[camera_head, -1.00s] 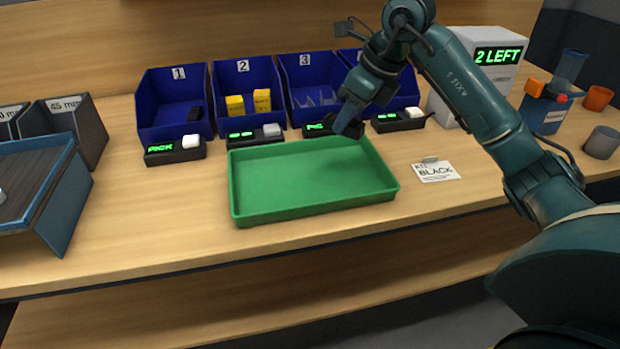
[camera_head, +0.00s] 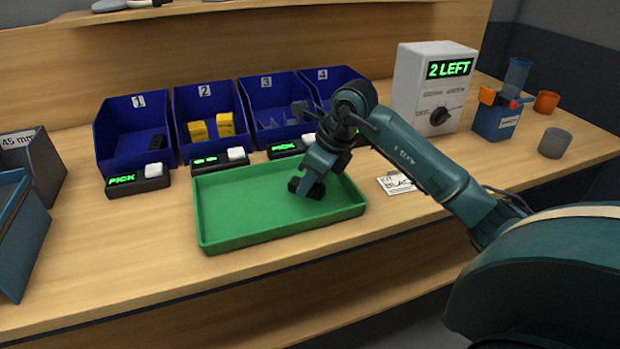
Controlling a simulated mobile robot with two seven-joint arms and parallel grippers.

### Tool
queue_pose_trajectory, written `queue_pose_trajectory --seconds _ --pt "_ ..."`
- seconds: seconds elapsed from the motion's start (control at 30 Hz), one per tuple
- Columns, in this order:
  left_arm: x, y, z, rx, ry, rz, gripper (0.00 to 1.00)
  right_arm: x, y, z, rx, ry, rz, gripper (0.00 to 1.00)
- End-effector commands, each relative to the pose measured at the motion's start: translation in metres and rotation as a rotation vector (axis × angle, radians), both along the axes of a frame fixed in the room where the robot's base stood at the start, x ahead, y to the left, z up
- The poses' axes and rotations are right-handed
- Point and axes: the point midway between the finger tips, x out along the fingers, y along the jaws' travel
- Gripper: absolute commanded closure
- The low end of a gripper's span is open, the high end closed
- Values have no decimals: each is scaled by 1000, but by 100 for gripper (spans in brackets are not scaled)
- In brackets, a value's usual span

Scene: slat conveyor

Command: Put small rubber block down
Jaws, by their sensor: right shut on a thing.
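My right gripper (camera_head: 307,188) is over the right half of the green tray (camera_head: 232,240), pointing down. It is shut on a small black rubber block (camera_head: 297,185), which shows at the fingertips, partly hidden by the gripper. I cannot tell whether the block touches the tray floor. The rest of the tray floor is bare. My left gripper is not in view.
Blue bins stand in a row behind the tray, with yellow blocks (camera_head: 225,124) in bin 2. Small display boxes (camera_head: 136,179) stand in front of them. A white box reading "2 LEFT" (camera_head: 432,90), a kit card (camera_head: 396,184) and cups (camera_head: 555,143) are on the right.

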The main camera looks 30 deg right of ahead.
Motion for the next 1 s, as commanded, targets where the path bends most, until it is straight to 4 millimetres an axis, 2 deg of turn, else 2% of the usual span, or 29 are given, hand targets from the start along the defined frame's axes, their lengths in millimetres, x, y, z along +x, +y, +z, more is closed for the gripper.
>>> queue_pose_trajectory --seconds 0.17,0.2,0.43,0.77,0.87,1.0 --pt "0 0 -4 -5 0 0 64 0 0 -5 -1 1 0 100" --pt "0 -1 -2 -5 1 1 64 0 0 -3 -1 1 0 70" --pt "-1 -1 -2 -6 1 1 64 0 0 -3 -1 1 0 52" --pt "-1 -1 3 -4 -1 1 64 0 0 4 1 -1 0 52" --pt "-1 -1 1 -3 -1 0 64 -4 -5 16 -2 -5 -3 52" --pt "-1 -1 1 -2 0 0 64 -14 -11 43 -4 -5 -2 52"
